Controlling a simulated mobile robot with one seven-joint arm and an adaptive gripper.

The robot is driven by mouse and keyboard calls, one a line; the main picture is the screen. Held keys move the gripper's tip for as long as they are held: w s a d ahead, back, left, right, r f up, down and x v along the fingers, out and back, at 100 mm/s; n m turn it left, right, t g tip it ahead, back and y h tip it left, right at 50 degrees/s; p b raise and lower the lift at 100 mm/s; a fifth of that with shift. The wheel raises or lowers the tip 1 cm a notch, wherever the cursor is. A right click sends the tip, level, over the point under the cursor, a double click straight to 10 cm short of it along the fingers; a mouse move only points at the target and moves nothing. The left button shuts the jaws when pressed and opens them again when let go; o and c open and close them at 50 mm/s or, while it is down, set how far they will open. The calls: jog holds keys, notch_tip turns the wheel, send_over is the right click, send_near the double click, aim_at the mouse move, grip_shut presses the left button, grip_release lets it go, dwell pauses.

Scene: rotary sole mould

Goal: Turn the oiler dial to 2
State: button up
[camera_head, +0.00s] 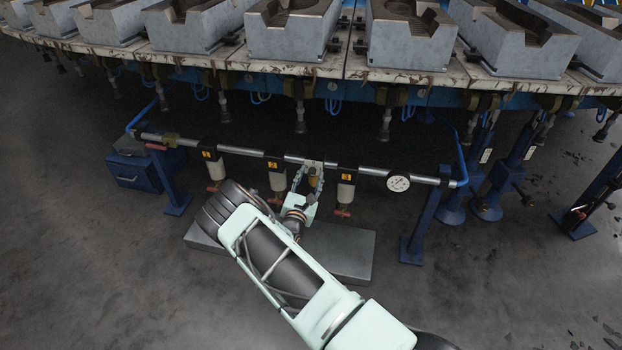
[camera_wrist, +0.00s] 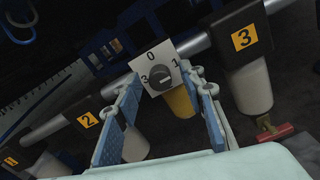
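The oiler dial (camera_wrist: 160,77) is a dark round knob on a white plate (camera_wrist: 151,58). The plate shows 0 at the top, 1 at the right and 3 at the left; no 2 is visible. A pale line lies on the knob, but which number it points to is unclear. The yellow oiler bowl (camera_wrist: 180,103) hangs below it. My gripper (camera_wrist: 160,82) is open, its blue padded fingers apart on either side of the dial. Contact with the knob cannot be told. In the head view my gripper (camera_head: 307,171) is at the rail's middle.
A grey pipe rail (camera_head: 240,151) carries units labelled 1 (camera_head: 208,156), 2 (camera_head: 273,166) and 3 (camera_head: 346,177), with red valves below. A gauge (camera_head: 398,183) sits to the right. The mould table (camera_head: 345,62) overhangs behind. A flat grey plate (camera_head: 345,250) lies on the floor below.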

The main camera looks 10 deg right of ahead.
jog(key=shift+w+d, duration=0.15)
jog(key=shift+w, duration=0.25)
jog(key=shift+c, duration=0.4)
grip_shut()
jog(key=shift+m, duration=0.3)
